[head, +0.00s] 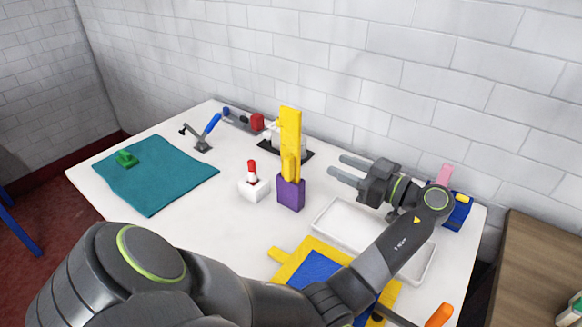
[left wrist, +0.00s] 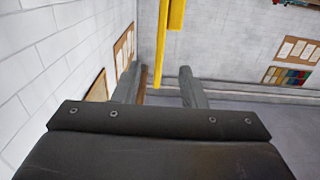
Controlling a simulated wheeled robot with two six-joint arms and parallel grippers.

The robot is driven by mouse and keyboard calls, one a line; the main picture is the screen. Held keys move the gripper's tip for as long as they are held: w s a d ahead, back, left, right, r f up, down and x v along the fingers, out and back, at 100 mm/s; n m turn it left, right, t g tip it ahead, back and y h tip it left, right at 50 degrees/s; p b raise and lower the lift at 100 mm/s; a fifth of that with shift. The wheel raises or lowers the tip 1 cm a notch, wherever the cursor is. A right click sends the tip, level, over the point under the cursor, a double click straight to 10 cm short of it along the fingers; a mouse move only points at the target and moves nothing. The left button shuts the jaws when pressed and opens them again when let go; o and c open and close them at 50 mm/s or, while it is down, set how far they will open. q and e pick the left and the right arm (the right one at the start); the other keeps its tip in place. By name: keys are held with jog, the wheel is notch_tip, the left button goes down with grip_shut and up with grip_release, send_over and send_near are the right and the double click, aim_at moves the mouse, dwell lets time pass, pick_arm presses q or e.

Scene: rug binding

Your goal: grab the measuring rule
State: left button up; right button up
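The likely measuring rule (head: 290,130) is a tall, flat yellow strip standing upright in a purple block (head: 291,194) on the white table. In the left wrist view, a yellow strip (left wrist: 176,14) comes down from the top edge, and its lower end shows between my fingers in the picture. My left gripper (head: 336,165) is open and empty, to the right of the yellow strip, with its fingers pointing left toward it. A gap shows between the fingertips and the strip. My right gripper is not in view.
A white tray (head: 333,229) lies below my left gripper. A blue and yellow rug (head: 318,267) is at the front, partly behind my arm. A white block with a red top (head: 254,188) stands left of the purple block. A teal mat (head: 160,180) lies far left. The wall runs behind.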

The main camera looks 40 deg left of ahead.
pick_arm(q)
jog(key=p, duration=0.4)
send_near(281, 140)
jog(key=a, duration=0.3)
jog(key=shift+w+a+f, duration=0.15)
jog(key=shift+w, duration=0.05)
jog(key=shift+a+f, duration=0.1)
jog(key=shift+a, duration=0.4)
jog(key=a+p, duration=0.2)
jog(key=a, duration=0.1)
jog(key=a+p, duration=0.1)
jog(key=shift+s+a+r, duration=0.25)
jog(key=shift+s, duration=0.05)
jog(key=shift+a+f+p, duration=0.15)
jog(key=shift+a+p, duration=0.15)
jog(key=shift+a, duration=0.05)
jog(key=shift+d, duration=0.1)
grip_shut()
